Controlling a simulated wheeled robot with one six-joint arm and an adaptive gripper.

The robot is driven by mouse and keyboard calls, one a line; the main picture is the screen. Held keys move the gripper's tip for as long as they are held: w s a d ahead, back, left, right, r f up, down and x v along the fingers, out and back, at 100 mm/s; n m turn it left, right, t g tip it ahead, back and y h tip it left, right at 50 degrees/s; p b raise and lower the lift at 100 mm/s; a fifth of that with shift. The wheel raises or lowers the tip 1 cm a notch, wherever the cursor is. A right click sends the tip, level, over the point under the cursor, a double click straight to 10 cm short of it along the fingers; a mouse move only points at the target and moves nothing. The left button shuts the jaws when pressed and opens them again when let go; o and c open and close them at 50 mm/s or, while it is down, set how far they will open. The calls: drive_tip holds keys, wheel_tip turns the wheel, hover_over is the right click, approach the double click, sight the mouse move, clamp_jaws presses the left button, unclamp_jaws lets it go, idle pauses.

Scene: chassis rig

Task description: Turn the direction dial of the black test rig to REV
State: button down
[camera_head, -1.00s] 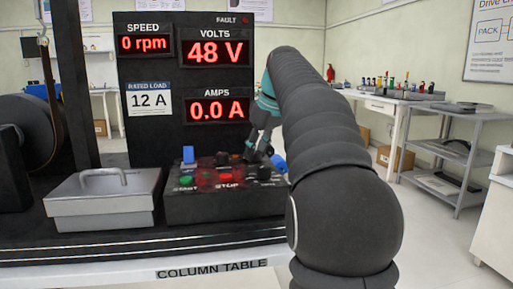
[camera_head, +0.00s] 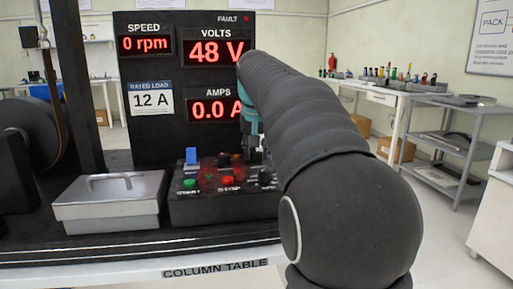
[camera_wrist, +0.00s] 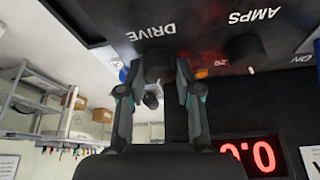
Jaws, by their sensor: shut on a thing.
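The black test rig (camera_head: 180,208) has a low control box below a tall display panel. In the wrist view, which is upside down, a black dial (camera_wrist: 157,64) stands by the word DRIVE. My gripper (camera_wrist: 159,78) is shut on this dial, one finger on each side. No FWD or REV mark is legible, and I cannot tell where the dial points. In the head view my gripper (camera_head: 254,152) reaches down to the back right of the control box, and my arm hides part of it. A second black knob (camera_wrist: 244,50) is marked AMPS.
A green START button (camera_head: 189,183), a red STOP button (camera_head: 227,181) and a blue piece (camera_head: 191,156) are on the box. A grey lidded case (camera_head: 110,203) stands left of it. The display panel (camera_head: 150,130) rises close behind. It reads 0 rpm, 48 V and 0.0 A.

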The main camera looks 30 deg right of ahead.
drive_tip(key=shift+m, duration=0.5)
drive_tip(key=c, duration=0.8)
unclamp_jaws()
drive_tip(key=v, duration=1.2)
drive_tip(key=shift+a, duration=0.25)
drive_tip(key=shift+w, duration=0.15)
